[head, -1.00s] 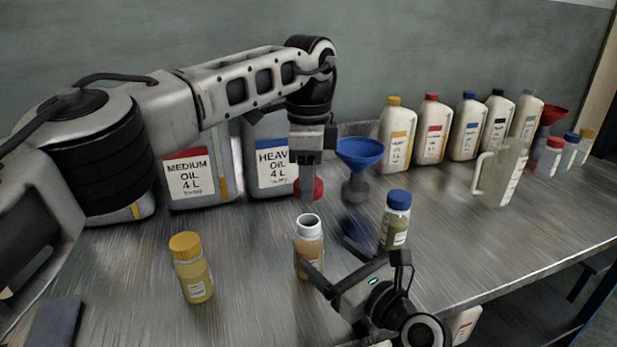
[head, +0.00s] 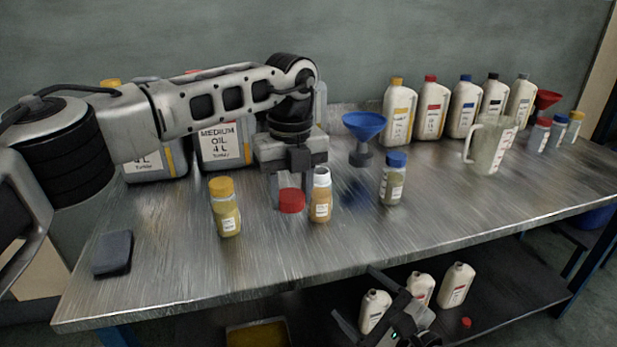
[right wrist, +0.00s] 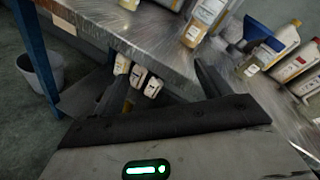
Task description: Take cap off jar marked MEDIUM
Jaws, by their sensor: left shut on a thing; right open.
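My left gripper (head: 290,188) points down and is shut on a red cap (head: 291,203), just left of a small open jar (head: 320,198). The jar stands upright, holds amber liquid and has a bare pale mouth; its label is too small to read. I cannot tell whether the cap touches the table. My right gripper (head: 352,296) is open and empty, low in front of the table edge; its fingers also show in the right wrist view (right wrist: 150,88).
A yellow-capped jar (head: 226,208) and a blue-capped jar (head: 393,180) flank the open jar. A blue funnel (head: 364,130), a MEDIUM OIL can (head: 222,148) and a clear jug (head: 490,150) stand behind. A dark block (head: 112,253) lies front left. Bottles (head: 456,285) stand on the lower shelf.

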